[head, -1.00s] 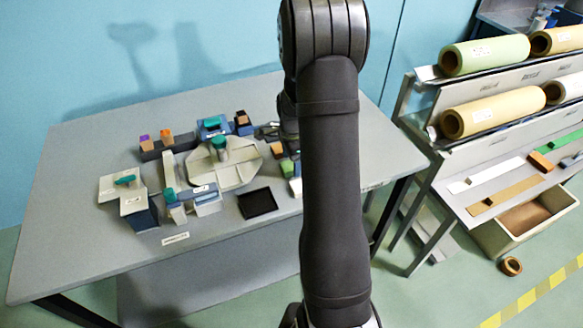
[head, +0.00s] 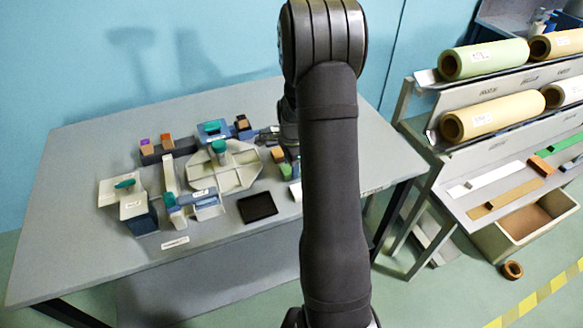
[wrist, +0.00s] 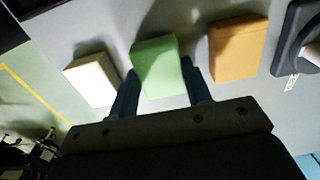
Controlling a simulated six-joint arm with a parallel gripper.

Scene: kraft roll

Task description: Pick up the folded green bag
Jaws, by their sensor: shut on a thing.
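The folded green bag (wrist: 158,66) is a small green block between the two blue fingers of my gripper (wrist: 160,82) in the wrist view. The fingers are shut on it, one at each side. In the head view the green bag (head: 284,171) shows as a small patch just left of my arm, which hides most of my gripper. A white folded block (wrist: 93,78) lies to its left in the wrist view, and an orange-brown one (wrist: 238,48) to its right, both apart from it.
A black square tray (head: 257,206) lies on the grey table (head: 110,270), near a large pale fixture (head: 240,178). At the right stands a rack with paper rolls (head: 484,57). The table's front left is clear.

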